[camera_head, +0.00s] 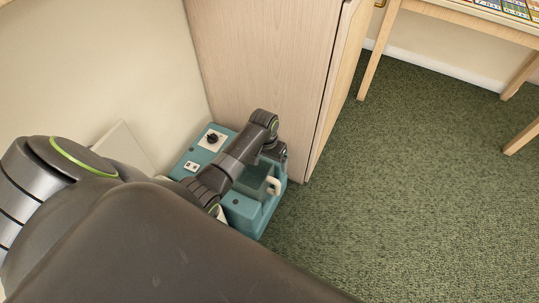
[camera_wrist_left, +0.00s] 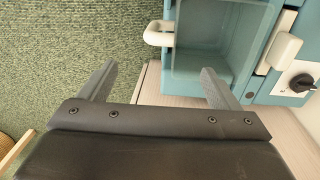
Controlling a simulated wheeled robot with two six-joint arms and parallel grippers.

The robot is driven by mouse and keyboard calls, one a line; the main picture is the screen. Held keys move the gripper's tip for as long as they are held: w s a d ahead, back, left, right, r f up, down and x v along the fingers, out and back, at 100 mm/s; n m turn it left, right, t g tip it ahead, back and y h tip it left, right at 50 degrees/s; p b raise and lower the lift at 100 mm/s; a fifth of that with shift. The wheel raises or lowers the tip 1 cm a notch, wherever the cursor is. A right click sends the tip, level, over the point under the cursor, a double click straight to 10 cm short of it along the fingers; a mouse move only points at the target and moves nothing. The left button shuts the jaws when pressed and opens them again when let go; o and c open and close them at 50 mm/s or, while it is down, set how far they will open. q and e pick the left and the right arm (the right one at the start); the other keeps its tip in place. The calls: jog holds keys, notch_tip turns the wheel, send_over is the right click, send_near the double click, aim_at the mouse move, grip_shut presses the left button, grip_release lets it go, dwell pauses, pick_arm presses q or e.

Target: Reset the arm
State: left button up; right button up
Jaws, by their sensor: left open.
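My left arm comes in from the left in the head view and bends down over a teal machine. My left gripper (camera_head: 274,150) is at the arm's far end, next to the wooden cabinet side, and is small and partly hidden there. In the left wrist view the gripper (camera_wrist_left: 160,68) has its two grey fingers wide apart with nothing between them. My right gripper is not in view.
The teal machine (camera_head: 245,213), with a dark knob and a pale handle, stands against a wooden cabinet (camera_head: 265,60); it also shows in the left wrist view (camera_wrist_left: 205,65). A wooden table (camera_head: 480,22) is at top right. Green carpet (camera_head: 420,190) is clear between.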

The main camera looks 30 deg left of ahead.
pick_arm(q)
jog(key=shift+r, duration=0.85)
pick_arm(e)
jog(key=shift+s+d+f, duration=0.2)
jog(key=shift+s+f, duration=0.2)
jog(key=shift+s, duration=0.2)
pick_arm(q)
jog(key=shift+s+a, duration=0.1)
jog(key=shift+s, duration=0.05)
